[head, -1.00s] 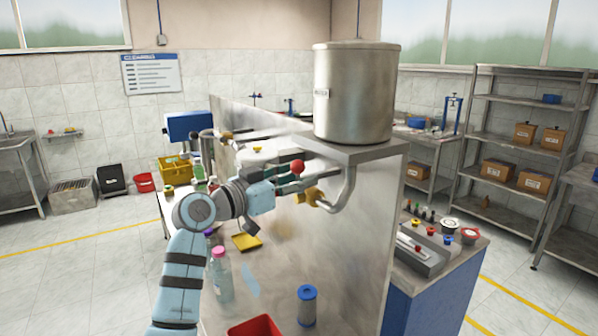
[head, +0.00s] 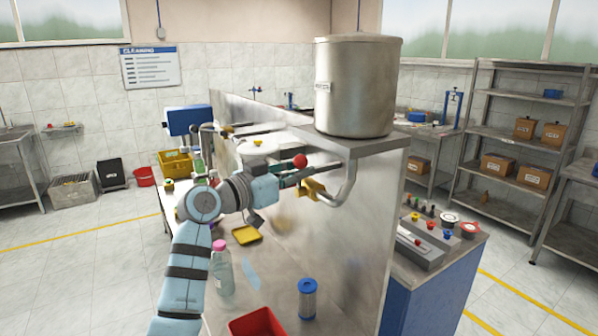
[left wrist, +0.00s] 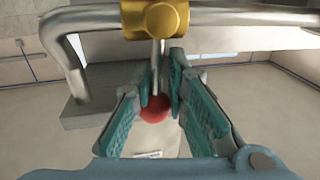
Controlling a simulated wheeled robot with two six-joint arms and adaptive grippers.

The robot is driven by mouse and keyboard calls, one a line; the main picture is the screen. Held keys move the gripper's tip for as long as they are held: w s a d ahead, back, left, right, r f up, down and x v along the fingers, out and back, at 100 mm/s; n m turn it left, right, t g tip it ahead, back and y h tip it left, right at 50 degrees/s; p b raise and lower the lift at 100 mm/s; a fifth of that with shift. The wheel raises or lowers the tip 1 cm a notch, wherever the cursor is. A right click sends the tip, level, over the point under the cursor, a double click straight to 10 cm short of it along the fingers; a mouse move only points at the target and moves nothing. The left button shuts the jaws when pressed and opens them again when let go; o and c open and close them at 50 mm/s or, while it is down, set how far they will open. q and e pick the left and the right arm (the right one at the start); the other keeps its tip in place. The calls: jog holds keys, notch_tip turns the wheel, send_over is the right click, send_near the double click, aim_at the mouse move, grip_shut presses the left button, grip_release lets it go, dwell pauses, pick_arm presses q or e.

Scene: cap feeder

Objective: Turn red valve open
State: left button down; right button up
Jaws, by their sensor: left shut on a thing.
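The red valve is a brass body (head: 311,189) on the bent metal pipe below the tank, with a lever ending in a red ball knob (head: 300,161). In the left wrist view the brass body (left wrist: 155,18) is at the top, and the lever runs down from it to the red knob (left wrist: 154,108). My left gripper (left wrist: 163,80) is shut on the lever, with its teal fingers on both sides of the stem and knob. In the head view the left gripper (head: 297,176) is beside the pipe, partly blending with the lever. My right gripper is out of view.
A steel tank (head: 356,90) stands on a shelf above the valve, by a metal partition (head: 350,240). Below are a pink-capped bottle (head: 222,270), a blue-capped cylinder (head: 307,299), a red bin (head: 256,324) and a yellow tray (head: 246,235).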

pick_arm(q)
jog(key=shift+s+d+f+m+t+h+b, duration=0.1)
jog(key=shift+s+d+m+h+b, duration=0.25)
jog(key=shift+m+b, duration=1.1)
jog(key=shift+s+d+f+m+t+h+b, duration=0.15)
jog(key=shift+s+m+b, duration=0.25)
jog(key=shift+m+b, duration=1)
jog(key=shift+s+d+f+m+t+h+b, duration=0.1)
jog(key=shift+s+d+m+h+b, duration=0.25)
jog(key=shift+m+b, duration=1.05)
jog(key=shift+n+b, duration=0.55)
